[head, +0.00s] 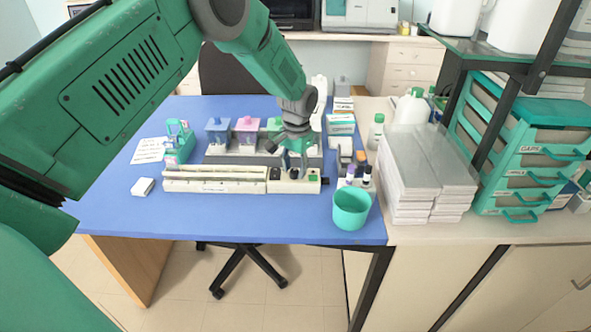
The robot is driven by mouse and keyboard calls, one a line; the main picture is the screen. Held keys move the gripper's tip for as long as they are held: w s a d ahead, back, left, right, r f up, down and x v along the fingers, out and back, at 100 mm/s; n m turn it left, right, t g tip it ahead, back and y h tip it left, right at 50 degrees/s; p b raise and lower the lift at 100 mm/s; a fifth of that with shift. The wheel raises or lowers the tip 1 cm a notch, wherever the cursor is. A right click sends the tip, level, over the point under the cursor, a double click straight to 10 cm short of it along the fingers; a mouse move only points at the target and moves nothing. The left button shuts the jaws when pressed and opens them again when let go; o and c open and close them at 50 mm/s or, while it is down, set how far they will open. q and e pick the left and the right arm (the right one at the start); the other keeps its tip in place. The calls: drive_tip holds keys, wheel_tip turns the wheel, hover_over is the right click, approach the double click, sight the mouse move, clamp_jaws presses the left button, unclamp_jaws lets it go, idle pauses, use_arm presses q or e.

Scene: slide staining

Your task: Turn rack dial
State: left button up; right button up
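A long white rack (215,181) lies across the blue table, with a control panel at its right end. The panel carries small dark parts and a green patch (312,177). My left gripper (293,171) points down over this panel, with its fingertips at or just above the dial area. The fingers cover the dial, so I cannot tell whether they touch it or grip it. My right gripper is out of view.
Staining jars with blue (218,129), pink (247,128) and green lids stand behind the rack. A teal cup (351,208) is at the table's front right. Small bottles (357,175) stand behind it. Stacked white boxes (408,190) and a teal drawer unit (500,171) lie further right.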

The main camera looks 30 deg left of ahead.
sight(297, 171)
use_arm(q)
wheel_tip(297, 171, up, 11)
drive_tip(key=shift+d, duration=0.25)
drive_tip(key=shift+w+r, duration=0.1)
idle(0.3)
